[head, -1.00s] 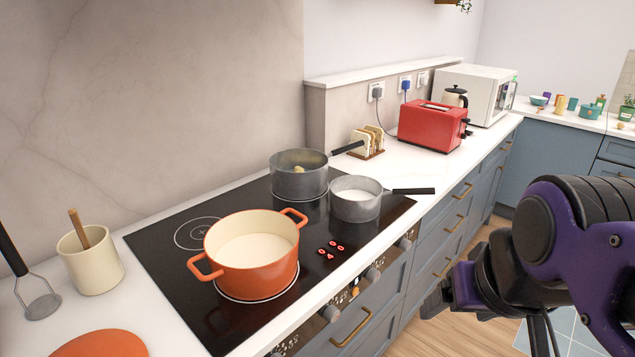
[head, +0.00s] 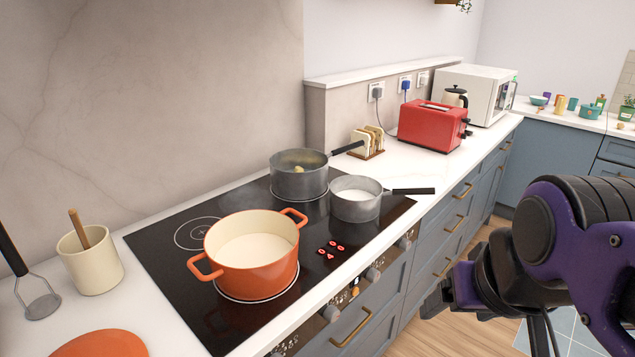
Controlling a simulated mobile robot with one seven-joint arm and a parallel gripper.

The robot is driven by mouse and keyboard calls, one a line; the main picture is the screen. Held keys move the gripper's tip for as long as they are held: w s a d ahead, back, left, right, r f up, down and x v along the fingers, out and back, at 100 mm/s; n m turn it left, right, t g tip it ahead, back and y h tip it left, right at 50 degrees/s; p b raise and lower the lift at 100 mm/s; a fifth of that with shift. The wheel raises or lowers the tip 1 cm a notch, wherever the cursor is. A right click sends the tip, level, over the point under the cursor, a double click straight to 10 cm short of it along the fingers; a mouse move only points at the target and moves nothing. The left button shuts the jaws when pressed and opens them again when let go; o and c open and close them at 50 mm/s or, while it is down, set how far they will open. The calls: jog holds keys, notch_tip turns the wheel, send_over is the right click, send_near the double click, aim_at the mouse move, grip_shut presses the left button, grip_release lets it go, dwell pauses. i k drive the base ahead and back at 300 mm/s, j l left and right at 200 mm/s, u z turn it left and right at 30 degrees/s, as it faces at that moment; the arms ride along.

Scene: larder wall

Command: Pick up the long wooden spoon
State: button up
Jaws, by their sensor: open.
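A wooden handle (head: 79,228), which looks like that of the long wooden spoon, stands tilted in a cream crock (head: 92,264) at the left of the worktop. The crock's wall hides its lower end, so I cannot see the spoon's bowl. My gripper (head: 462,287), at the end of my purple and black arm, is at the lower right, beyond the counter's front edge. It is open, far to the right of the crock and touching nothing; its fingertips show poorly.
An orange pot (head: 252,275) and two grey saucepans, one at the back (head: 298,183) and one at the right (head: 357,205), stand on the black hob (head: 155,248). A masher (head: 38,300) leans left of the crock. An orange lid (head: 100,345) lies in front.

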aim_at(73, 213)
jog(key=u, duration=1.9)
